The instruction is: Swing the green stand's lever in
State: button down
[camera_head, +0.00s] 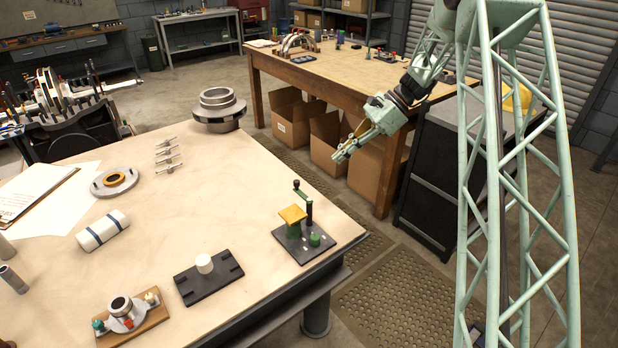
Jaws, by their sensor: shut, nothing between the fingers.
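The green stand (293,231) is on a dark base plate (293,254) near the right corner of the light wooden table. A yellow plate (292,214) sits on its top. Beside it stands a black post with a lever (303,193). The lever is a short green arm with a dark knob at its far left end, and it sticks out behind the yellow plate, not over it. A short green cylinder (315,239) is on the same base. My gripper (340,157) is shut and empty, in the air beyond the table's right edge, above and right of the stand.
A black plate with a white cylinder (205,263) lies left of the stand. A wooden board with a metal fitting (122,315) is at the front. A grey flanged part (219,108) stands at the back corner. The table between these is mostly clear.

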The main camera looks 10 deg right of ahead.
jog(key=shift+a+f, duration=0.1)
jog(key=shift+a, duration=0.05)
jog(key=a+r+b+x, duration=0.1)
jog(key=a+x, duration=0.1)
jog(key=x, duration=1)
jog(key=shift+r+b, duration=0.2)
jog(key=shift+b, duration=0.2)
